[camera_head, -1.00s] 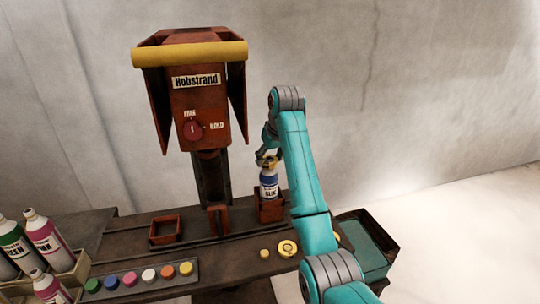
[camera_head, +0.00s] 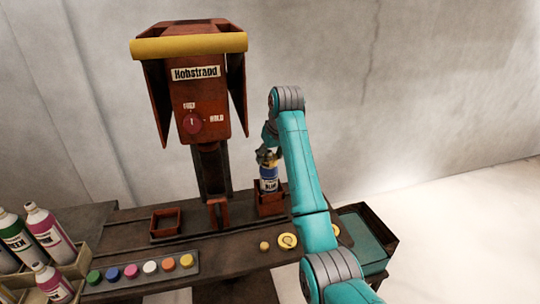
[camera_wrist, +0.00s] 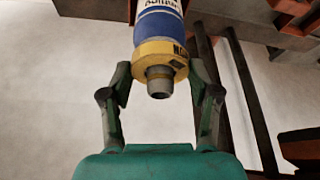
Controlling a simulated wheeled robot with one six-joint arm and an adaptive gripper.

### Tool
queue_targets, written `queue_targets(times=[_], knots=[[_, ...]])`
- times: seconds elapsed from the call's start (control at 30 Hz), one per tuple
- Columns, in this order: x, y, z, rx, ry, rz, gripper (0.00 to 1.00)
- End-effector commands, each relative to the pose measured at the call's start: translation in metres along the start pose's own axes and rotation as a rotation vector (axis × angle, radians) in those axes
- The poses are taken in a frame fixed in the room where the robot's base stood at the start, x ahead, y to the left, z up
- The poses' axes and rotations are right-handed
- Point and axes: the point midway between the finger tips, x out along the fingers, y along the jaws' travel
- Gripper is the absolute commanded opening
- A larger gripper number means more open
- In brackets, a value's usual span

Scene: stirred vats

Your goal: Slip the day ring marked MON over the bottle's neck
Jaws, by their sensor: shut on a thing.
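The bottle (camera_head: 269,184), with a blue label band, stands upright in a small red holder (camera_head: 270,207). In the wrist view the bottle (camera_wrist: 158,24) hangs from the top edge, its grey neck pointing at my gripper. The yellow day ring (camera_wrist: 155,49) sits around the bottle's neck, close against the shoulder, and the neck's open end sticks out through it. Dark lettering on the ring's side is only partly readable. My gripper (camera_wrist: 160,74) is shut on the ring, one finger on each side. In the head view my gripper (camera_head: 268,156) is above the bottle.
A red Hobstrand machine (camera_head: 203,100) stands left of the bottle. An empty red holder (camera_head: 165,223), a strip of coloured buttons (camera_head: 140,271) and a yellow ring (camera_head: 287,241) are on the bench. Bottles (camera_head: 45,235) stand in a crate at left, an open bin (camera_head: 365,240) at right.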

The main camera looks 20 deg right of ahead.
Motion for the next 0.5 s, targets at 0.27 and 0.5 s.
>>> queue_targets(times=[0.27,0.5], knots=[[-0.0002,0.0000,-0.0001,0.000,0.000,0.000,0.91],[-0.0003,0.0000,-0.0002,0.000,0.000,0.000,0.91]])
